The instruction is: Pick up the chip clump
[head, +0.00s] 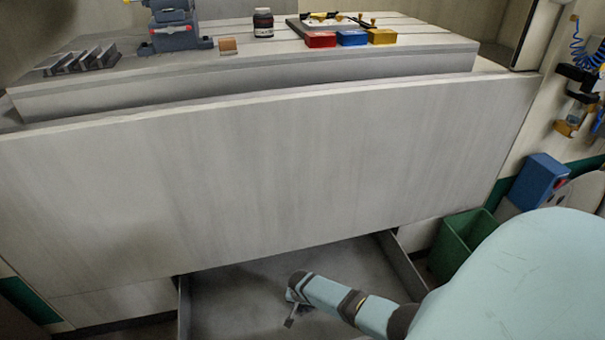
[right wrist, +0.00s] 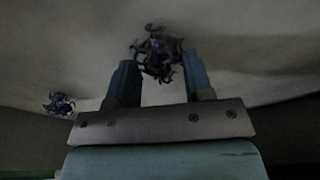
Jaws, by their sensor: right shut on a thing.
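A dark, curly chip clump (right wrist: 157,50) sits between the two fingers of my right gripper (right wrist: 160,76) in the right wrist view. The gripper is shut on it. A second dark chip clump (right wrist: 59,104) lies apart, to the left in that view. In the head view my right gripper (head: 290,318) reaches down into the grey tray (head: 235,285) under the machine's front panel. The clumps cannot be made out in the head view. My left gripper is not in view.
The wide grey panel (head: 250,180) stands above and behind the tray. A machine bed (head: 250,85) above carries a red box (head: 320,40), a blue box (head: 352,38), a yellow box (head: 383,37) and a dark jar (head: 263,23). A green bin (head: 462,240) stands right of the tray.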

